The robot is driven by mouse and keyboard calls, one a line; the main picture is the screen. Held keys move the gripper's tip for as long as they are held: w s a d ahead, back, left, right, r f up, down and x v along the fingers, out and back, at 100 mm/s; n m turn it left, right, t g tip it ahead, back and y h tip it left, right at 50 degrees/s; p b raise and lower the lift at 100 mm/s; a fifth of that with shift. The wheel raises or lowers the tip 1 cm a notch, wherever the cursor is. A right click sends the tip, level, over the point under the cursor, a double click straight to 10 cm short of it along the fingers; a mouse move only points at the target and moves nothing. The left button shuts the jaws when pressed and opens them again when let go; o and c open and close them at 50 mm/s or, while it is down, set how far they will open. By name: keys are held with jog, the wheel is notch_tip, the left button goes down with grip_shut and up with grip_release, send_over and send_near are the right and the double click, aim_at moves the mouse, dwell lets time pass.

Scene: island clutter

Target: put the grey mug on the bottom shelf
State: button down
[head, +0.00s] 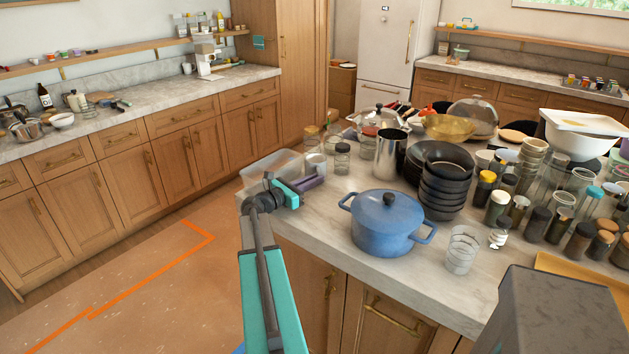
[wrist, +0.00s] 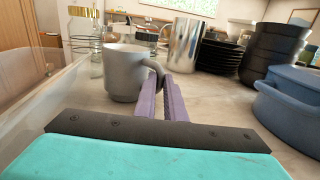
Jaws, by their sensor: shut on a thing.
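The grey mug (wrist: 125,72) stands upright on the island, with its handle at the right in the wrist view. It also shows in the head view (head: 315,164), just beyond my fingers. My gripper (head: 318,181) has its purple fingers shut on the mug's handle; the fingertips (wrist: 163,88) show close up in the wrist view. A long wooden wall shelf (head: 130,49) runs above the left counter, and another (head: 540,41) is above the back right counter. I cannot tell which one is the bottom shelf.
A clear bin (head: 262,170) is left of the mug, and a glass jar (head: 342,160) is right of it. A steel pitcher (head: 390,154), black bowls (head: 443,185) and a blue pot (head: 386,222) crowd the island. The floor (head: 140,270) at left is open.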

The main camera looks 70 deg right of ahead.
jog(key=c, duration=1.8)
grip_release()
jog(key=shift+c, duration=0.2)
jog(key=b+v, duration=0.2)
jog(key=v, duration=0.9)
jog(key=shift+w+a, duration=0.25)
jog(key=shift+a, duration=0.25)
jog(key=shift+o, duration=0.5)
